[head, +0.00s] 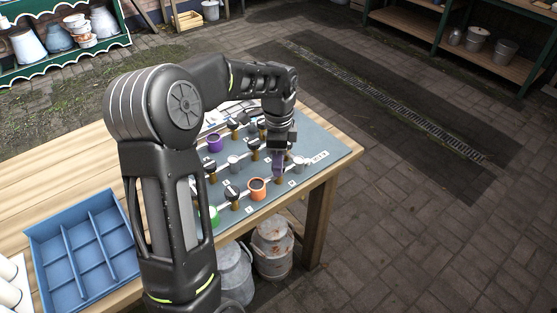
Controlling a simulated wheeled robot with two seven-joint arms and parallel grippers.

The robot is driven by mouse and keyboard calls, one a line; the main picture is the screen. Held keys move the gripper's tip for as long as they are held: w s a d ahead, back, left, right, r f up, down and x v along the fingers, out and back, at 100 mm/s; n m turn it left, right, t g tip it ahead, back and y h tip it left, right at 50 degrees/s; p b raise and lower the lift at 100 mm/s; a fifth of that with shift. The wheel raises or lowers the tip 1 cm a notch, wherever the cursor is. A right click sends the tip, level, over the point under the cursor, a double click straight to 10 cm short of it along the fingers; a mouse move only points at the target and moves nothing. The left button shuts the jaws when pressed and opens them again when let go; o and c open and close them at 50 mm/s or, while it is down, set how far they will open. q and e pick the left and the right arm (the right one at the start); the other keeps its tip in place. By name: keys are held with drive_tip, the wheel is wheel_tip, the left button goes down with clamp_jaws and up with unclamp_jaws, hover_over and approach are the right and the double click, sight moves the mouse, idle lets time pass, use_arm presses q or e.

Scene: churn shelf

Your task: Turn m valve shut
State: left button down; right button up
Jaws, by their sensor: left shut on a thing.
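A grey board (328,150) lies on the wooden table with white lines, small labels and several valves with dark handles on brass-coloured stems. One valve (254,145) stands near the board's middle and another (233,194) nearer the front. The labels are too small to read, so I cannot tell which valve is m. My left gripper (279,165) points down at the board's right part. It is shut on a valve there, whose handle is mostly hidden by the fingers. How far that handle is turned cannot be seen. My right gripper is not in view.
On the board stand a purple cup (214,142), an orange cup (257,188), a green cup (214,215) and small grey cups (299,163). A blue divided tray (82,238) sits at the table's left. Milk cans (272,250) stand below. The paved floor at right is open.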

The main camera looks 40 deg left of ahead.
use_arm(q)
drive_tip(key=shift+m, duration=0.4)
drive_tip(key=c, duration=1)
unclamp_jaws()
drive_tip(key=shift+o, duration=0.2)
wheel_tip(320, 180, up, 8)
drive_tip(key=shift+f+b, duration=0.1)
drive_tip(key=shift+b, duration=0.35)
